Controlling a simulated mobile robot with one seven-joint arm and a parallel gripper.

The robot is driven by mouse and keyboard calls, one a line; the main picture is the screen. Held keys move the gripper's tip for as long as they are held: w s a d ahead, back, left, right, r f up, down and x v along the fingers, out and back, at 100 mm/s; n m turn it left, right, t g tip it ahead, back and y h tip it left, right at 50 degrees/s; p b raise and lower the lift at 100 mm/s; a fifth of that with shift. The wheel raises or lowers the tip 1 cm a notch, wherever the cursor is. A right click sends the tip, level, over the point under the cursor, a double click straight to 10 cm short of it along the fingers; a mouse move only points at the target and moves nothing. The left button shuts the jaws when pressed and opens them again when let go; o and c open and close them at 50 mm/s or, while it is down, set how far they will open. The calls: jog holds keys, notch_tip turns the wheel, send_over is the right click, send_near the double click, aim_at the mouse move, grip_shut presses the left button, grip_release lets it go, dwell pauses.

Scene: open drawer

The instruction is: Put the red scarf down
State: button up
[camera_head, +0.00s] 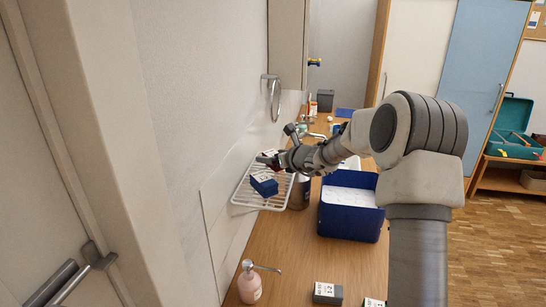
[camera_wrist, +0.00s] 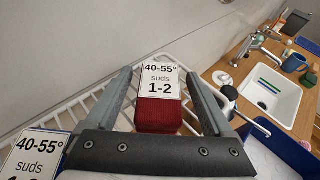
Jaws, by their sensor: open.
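The red scarf (camera_wrist: 158,117) is a folded red block with a white label reading "40-55° suds 1-2". In the wrist view it sits on the white wire rack (camera_wrist: 62,116), between the two fingers of my gripper (camera_wrist: 158,76). The fingers are spread, with a visible gap on each side of the scarf. In the head view my gripper (camera_head: 268,160) is over the far part of the rack (camera_head: 240,196), and the scarf is mostly hidden there.
A blue folded item (camera_head: 264,184) with a similar label lies on the rack, nearer than the scarf. A dark canister (camera_head: 299,192) and a blue bin (camera_head: 347,224) stand to the right. A soap bottle (camera_head: 249,284) and a labelled box (camera_head: 327,293) are in front. The wall borders the rack's left.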

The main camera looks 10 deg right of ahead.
jog(key=shift+r, duration=0.2)
jog(key=v, duration=1.2)
jog(key=shift+d, duration=0.1)
jog(key=s+a+r+n+g+y, duration=0.1)
jog(key=s+a+r+n+g, duration=0.15)
jog(key=s+a+n, duration=0.55)
jog(key=s+a+r+n+g, duration=0.1)
jog(key=s+a+n+g, duration=0.3)
jog(key=s+n, duration=0.6)
jog(key=s+d+n+h, duration=0.3)
jog(key=s+n, duration=0.3)
jog(key=s, duration=0.3)
jog(key=s+d+f+n+h, duration=0.1)
jog(key=s+d+n+h, duration=0.2)
jog(key=s+n, duration=0.4)
jog(key=s+d, duration=0.1)
jog(key=s, duration=0.2)
jog(key=shift+s+d+f+n, duration=0.25)
jog(key=shift+s+f+n, duration=0.05)
